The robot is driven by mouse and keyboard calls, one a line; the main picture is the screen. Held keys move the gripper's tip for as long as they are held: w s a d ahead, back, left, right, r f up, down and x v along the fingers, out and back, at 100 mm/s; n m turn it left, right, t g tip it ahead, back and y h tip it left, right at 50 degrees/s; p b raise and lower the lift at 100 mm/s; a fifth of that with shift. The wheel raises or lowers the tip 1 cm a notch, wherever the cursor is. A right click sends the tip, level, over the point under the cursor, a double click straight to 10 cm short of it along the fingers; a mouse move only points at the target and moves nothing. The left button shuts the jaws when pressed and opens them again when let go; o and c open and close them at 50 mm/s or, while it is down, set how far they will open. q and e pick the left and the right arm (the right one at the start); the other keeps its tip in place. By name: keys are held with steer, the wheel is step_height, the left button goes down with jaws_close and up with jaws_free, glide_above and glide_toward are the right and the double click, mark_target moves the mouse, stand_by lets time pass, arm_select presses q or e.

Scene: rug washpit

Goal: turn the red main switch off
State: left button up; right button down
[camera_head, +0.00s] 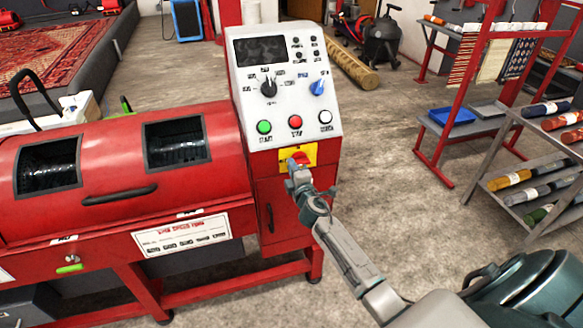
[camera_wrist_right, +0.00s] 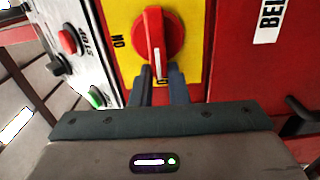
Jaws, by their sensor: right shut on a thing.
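The red main switch (camera_head: 301,158) sits on a yellow plate (camera_head: 285,155) on the front of the control cabinet, below the push buttons. In the right wrist view the round red knob (camera_wrist_right: 174,34) has a raised handle with a white mark. The handle stands upright in that picture, its white-marked end toward a label partly hidden by my fingers. The "ON" label (camera_wrist_right: 118,41) is left of the knob. My right gripper (camera_wrist_right: 158,76) is shut on the handle's lower end; it also shows in the head view (camera_head: 297,168). My left gripper is out of view.
The grey panel (camera_head: 285,80) above carries a screen, two dials and green, red and white buttons. A red drum machine (camera_head: 100,170) adjoins on the left. A steel rack of rolls (camera_head: 530,175) stands at right. Floor between is clear.

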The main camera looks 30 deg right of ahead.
steer(key=shift+d+f+n, duration=0.15)
steer(key=shift+d+n, duration=0.1)
steer(key=shift+n, duration=0.05)
steer(key=c, duration=1.6)
jaws_free()
steer(key=shift+o, duration=1)
steer(key=shift+s+d, duration=0.1)
steer(key=shift+d, duration=0.15)
steer(key=shift+a, duration=0.2)
steer(key=b+v, duration=0.1)
steer(key=v, duration=0.9)
steer(key=shift+s, duration=0.25)
steer(key=shift+a, duration=0.15)
